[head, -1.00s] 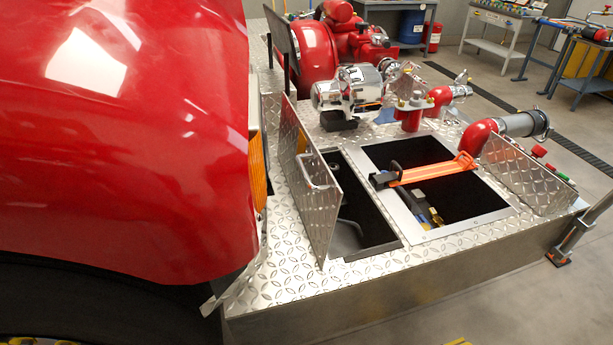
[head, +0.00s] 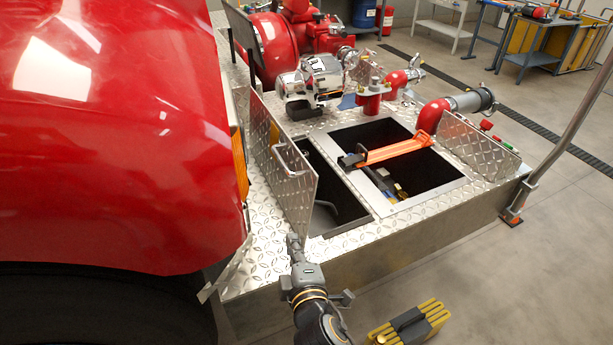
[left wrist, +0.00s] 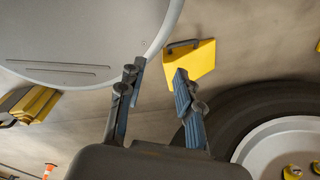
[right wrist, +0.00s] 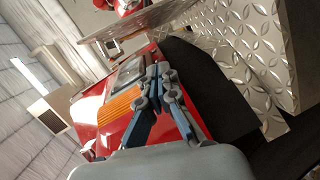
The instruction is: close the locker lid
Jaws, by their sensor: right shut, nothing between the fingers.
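A diamond-plate lid (head: 284,168) with a bar handle stands upright, tilted, along the left edge of a narrow dark compartment (head: 332,208) in the deck. A second diamond-plate lid (head: 478,146) stands raised at the right of a wider framed opening (head: 445,190). My right gripper (head: 294,242) is at the deck's front edge, just below the near lower corner of the first lid; contact cannot be told. It is shut and empty, and its fingers meet in the right wrist view (right wrist: 160,72). My left gripper (left wrist: 156,76) is open and empty above the floor, outside the head view.
The red truck body (head: 110,140) fills the left side. Red pump fittings (head: 372,100) stand behind the openings.

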